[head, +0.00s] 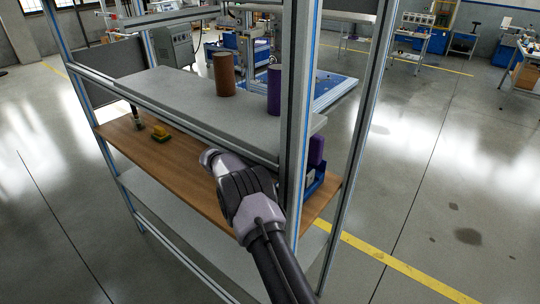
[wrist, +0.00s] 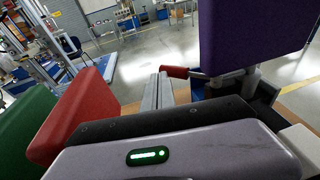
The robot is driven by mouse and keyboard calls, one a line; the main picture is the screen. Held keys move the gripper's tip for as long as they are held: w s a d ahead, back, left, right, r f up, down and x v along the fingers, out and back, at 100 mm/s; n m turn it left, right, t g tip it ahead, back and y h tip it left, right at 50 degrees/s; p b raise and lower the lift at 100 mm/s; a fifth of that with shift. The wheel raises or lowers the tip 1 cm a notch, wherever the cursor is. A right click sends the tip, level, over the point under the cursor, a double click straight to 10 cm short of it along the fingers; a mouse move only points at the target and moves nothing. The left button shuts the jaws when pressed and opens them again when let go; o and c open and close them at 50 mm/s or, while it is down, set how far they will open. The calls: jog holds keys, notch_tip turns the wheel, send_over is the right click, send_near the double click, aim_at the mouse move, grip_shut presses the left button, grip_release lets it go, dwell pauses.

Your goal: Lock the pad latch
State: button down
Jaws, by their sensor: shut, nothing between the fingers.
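In the wrist view, a small red handle (wrist: 176,72) sits on grey metal fittings just below a large purple pad (wrist: 250,35). I take the handle to be the pad latch; its locked state cannot be told. My gripper (wrist: 161,78) shows as grey fingers, shut and empty, with the tips close to the left end of the handle. Whether they touch it is unclear. In the head view, the purple pad (head: 316,152) shows partly above a blue bracket (head: 314,182), behind the front post. My wrist is over the wooden shelf; its fingers are hidden there.
The metal post (head: 297,110) and grey upper board (head: 180,92) hem my arm in. A brown cylinder (head: 224,74) and purple cylinder (head: 274,90) stand on the board. A yellow object (head: 160,132) lies on the wooden shelf (head: 190,165). Red (wrist: 80,115) and green (wrist: 25,125) blocks are close at left.

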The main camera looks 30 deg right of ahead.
jog(key=shift+w+d, duration=0.1)
jog(key=shift+d, duration=0.5)
jog(key=shift+r, duration=0.1)
dwell(0.3)
jog(key=p+v, duration=0.3)
jog(key=v, duration=1.4)
jog(key=shift+a+p, duration=0.25)
jog(key=shift+p, duration=0.1)
